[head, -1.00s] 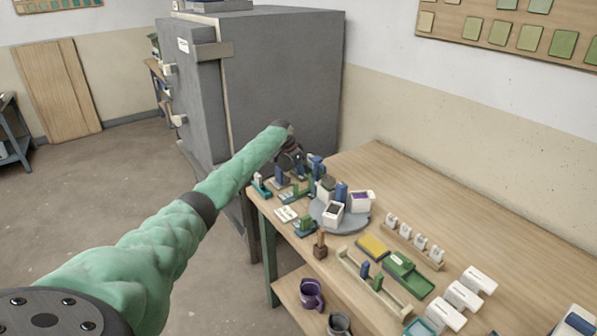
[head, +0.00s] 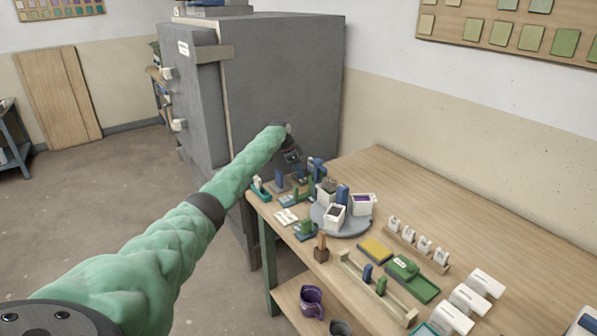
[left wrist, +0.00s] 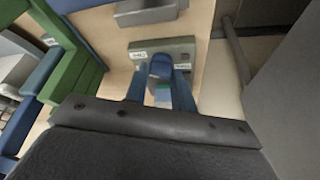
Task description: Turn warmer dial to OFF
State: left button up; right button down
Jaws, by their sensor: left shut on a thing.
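My left gripper (head: 297,172) reaches down to the far left end of the wooden table in the head view. In the left wrist view its blue fingers (left wrist: 160,95) are shut on a blue upright dial handle (left wrist: 160,64). The dial stands before a grey-green block (left wrist: 178,47) with small white labels to its left and right. The label text is too small to read surely, so I cannot tell the dial's setting. In the head view the hand and nearby pieces largely hide the dial. My right gripper is not in view.
A round grey turntable (head: 338,222) with white containers stands close to the hand. Small green and blue stands (head: 305,230) crowd the table's left end. A large grey cabinet (head: 285,85) rises behind the arm. The table's back strip (head: 440,205) is clear.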

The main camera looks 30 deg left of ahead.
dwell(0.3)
pick_arm(q)
jog(key=o, duration=1)
jog(key=b+v, duration=0.1)
jog(key=v, duration=0.6)
jog(key=shift+s+a+r+b, duration=0.15)
jog(key=shift+a+r+b, duration=0.05)
jog(key=shift+r+b, duration=0.15)
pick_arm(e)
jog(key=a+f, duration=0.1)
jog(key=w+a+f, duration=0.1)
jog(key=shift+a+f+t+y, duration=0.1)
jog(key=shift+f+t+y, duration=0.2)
